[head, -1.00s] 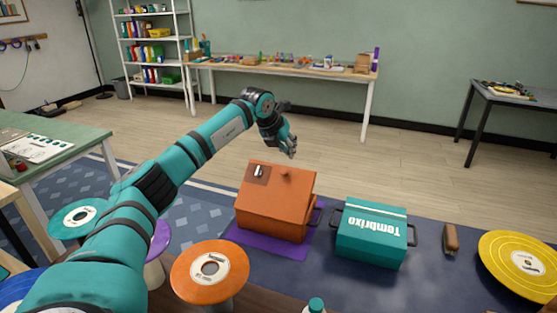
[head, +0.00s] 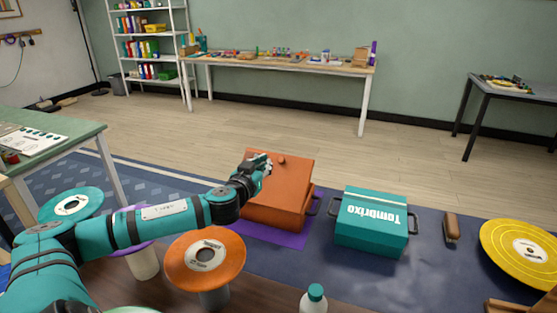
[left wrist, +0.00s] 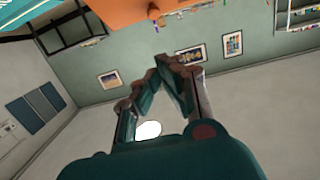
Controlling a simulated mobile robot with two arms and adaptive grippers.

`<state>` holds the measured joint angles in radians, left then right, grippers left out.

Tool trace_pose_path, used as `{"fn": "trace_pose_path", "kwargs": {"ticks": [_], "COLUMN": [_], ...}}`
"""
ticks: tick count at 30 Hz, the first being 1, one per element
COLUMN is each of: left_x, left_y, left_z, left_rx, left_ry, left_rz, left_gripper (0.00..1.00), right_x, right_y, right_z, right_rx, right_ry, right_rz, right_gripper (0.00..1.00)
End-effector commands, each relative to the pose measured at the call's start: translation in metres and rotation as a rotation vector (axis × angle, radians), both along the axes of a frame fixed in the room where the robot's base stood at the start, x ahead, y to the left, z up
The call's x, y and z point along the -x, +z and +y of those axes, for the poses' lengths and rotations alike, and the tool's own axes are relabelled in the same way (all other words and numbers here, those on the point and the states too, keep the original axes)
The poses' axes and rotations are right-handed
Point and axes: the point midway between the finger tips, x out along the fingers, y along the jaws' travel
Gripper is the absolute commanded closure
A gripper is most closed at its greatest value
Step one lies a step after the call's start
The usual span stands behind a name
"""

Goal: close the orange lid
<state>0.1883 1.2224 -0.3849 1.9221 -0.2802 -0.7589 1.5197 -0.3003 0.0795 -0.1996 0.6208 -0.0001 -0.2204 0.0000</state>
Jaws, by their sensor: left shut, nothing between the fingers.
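The orange box stands on a purple mat (head: 292,239) in the head view. Its orange lid (head: 291,178) slopes down toward me and has a small round knob near its far edge. How wide the lid stands open is hard to tell. My left gripper (head: 266,161) is shut and empty at the lid's upper left, just left of the knob, hiding that corner. Whether it touches the lid is unclear. In the left wrist view the shut fingers (left wrist: 160,62) point toward the orange lid (left wrist: 125,10), at the top edge. My right gripper is not in view.
A teal box (head: 371,224) stands right of the orange box, with a brown-handled tool (head: 452,228) and a yellow spool (head: 522,252) beyond. An orange spool (head: 205,262) and a white bottle with a teal cap (head: 314,299) stand nearer me. The floor behind is clear.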

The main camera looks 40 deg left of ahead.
Motion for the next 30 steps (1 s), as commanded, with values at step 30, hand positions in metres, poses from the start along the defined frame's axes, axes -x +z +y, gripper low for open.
{"fn": "trace_pose_path", "kwargs": {"ticks": [30], "left_x": [-0.115], "left_y": [-0.043], "left_z": [0.039], "left_rx": [0.011], "left_ry": [0.01], "left_rz": [0.005], "left_gripper": [1.0], "right_x": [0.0], "right_y": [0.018], "right_z": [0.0], "right_rx": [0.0], "right_ry": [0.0], "right_rz": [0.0], "right_gripper": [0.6]}}
